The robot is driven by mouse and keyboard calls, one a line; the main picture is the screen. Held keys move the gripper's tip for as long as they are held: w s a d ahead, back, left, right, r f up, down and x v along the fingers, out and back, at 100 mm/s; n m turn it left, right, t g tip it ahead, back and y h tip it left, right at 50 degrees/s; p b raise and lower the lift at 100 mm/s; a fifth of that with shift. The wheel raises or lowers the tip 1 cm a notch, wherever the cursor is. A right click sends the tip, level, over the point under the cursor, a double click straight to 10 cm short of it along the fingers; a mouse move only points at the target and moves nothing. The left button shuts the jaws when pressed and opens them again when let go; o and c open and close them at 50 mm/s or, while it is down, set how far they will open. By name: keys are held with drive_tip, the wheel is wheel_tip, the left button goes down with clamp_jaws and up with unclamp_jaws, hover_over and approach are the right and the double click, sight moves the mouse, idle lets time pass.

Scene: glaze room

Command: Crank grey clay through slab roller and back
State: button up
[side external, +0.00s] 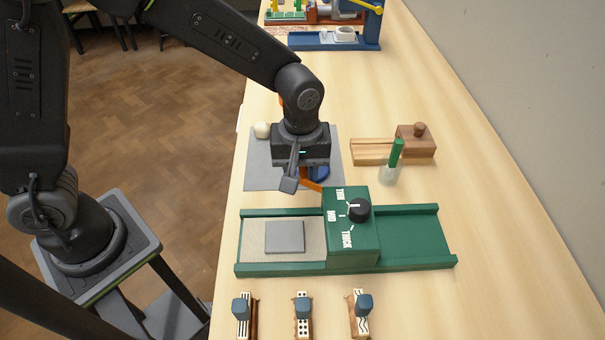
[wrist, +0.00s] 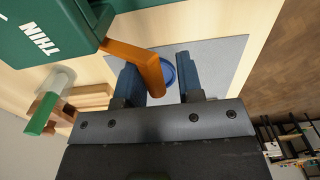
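The green slab roller (side external: 350,245) stands on the table, with a dial (side external: 358,210) marked THIN, MID and THICK on its housing. A flat grey clay slab (side external: 285,237) lies on the bed left of the housing. The orange crank (side external: 311,186) sticks out at the housing's far side; it also shows in the wrist view (wrist: 135,52). My gripper (side external: 304,178) is low over the crank. In the wrist view my gripper (wrist: 160,85) has its fingers apart, the crank's bent end between them, closer to the left finger. Contact is unclear.
A grey mat (side external: 262,172) lies under my gripper, with a cream ball (side external: 262,130) and a blue round thing (wrist: 168,72) on it. A wooden block piece (side external: 415,142) and a green-handled tool in a clear cup (side external: 391,172) stand right. Several stamps (side external: 302,315) stand in front.

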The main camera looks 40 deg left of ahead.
drive_tip(key=shift+w+d+r, duration=0.1)
drive_tip(key=shift+w+d, duration=0.1)
drive_tip(key=shift+d, duration=0.05)
drive_tip(key=shift+r, duration=3.45)
drive_tip(key=shift+a+r, duration=0.1)
drive_tip(key=s+a+r+m+t, duration=0.2)
drive_tip(key=s+a+r+m, duration=0.2)
drive_tip(key=s+a, duration=0.3)
drive_tip(key=s+a+r+m+t, duration=0.3)
drive_tip(key=s+a+r+m, duration=0.1)
drive_tip(key=s+a, duration=0.3)
drive_tip(key=shift+s+a+r+m+t, duration=0.2)
drive_tip(key=shift+s+m+t, duration=0.1)
drive_tip(key=shift+s+m, duration=0.2)
